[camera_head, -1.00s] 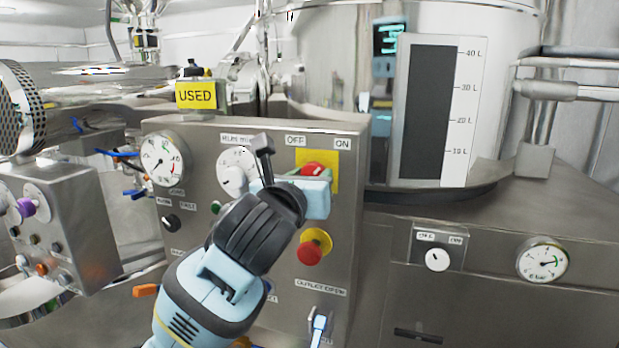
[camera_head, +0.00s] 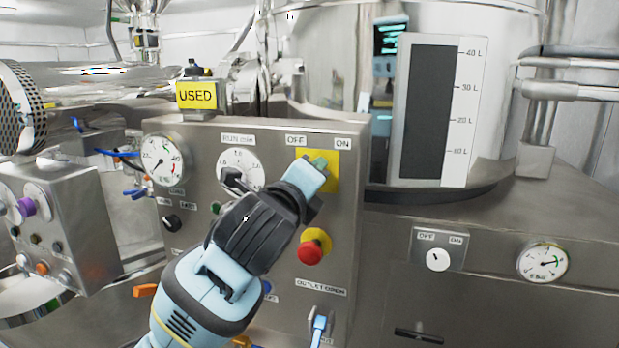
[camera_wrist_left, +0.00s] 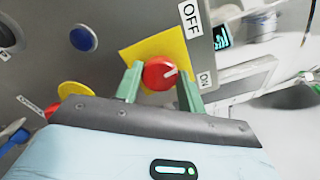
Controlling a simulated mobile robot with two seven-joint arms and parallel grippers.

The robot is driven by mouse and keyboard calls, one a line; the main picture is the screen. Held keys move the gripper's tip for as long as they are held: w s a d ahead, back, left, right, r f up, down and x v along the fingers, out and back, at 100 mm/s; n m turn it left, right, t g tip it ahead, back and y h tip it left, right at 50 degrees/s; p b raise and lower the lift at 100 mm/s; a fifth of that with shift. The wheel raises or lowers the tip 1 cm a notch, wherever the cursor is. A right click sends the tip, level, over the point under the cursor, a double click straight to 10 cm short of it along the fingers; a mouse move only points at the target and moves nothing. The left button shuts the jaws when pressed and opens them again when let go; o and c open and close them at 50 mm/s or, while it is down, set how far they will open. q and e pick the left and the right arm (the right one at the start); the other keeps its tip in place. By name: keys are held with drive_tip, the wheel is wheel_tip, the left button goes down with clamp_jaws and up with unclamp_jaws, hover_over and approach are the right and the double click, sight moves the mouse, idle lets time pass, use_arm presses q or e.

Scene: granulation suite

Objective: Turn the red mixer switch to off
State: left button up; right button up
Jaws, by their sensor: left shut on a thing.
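The red mixer switch (camera_wrist_left: 159,74) sits on a yellow square plate (camera_head: 333,173), which also shows in the left wrist view (camera_wrist_left: 150,45). My left gripper (camera_head: 318,163) is at the switch. In the left wrist view its green fingers (camera_wrist_left: 160,82) are shut on the switch, one on either side. The white mark on the switch points right and slightly up there, nearer the ON label (camera_wrist_left: 206,78) than the OFF label (camera_wrist_left: 191,17). In the head view the gripper hides the switch. My right gripper is out of view.
A red emergency-stop button (camera_head: 311,252) on a yellow collar is just below the gripper. A run-time dial (camera_head: 240,166) and a gauge (camera_head: 162,160) are to the left. A yellow USED sign (camera_head: 197,95) stands on the panel top.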

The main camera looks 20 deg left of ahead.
use_arm(q)
drive_tip(key=n, duration=0.7)
drive_tip(key=shift+f, duration=0.1)
idle(0.6)
drive_tip(key=o, duration=1)
drive_tip(key=shift+c, duration=0.2)
drive_tip(key=s, duration=0.7)
drive_tip(key=shift+s+a, duration=0.2)
drive_tip(key=shift+s, duration=0.2)
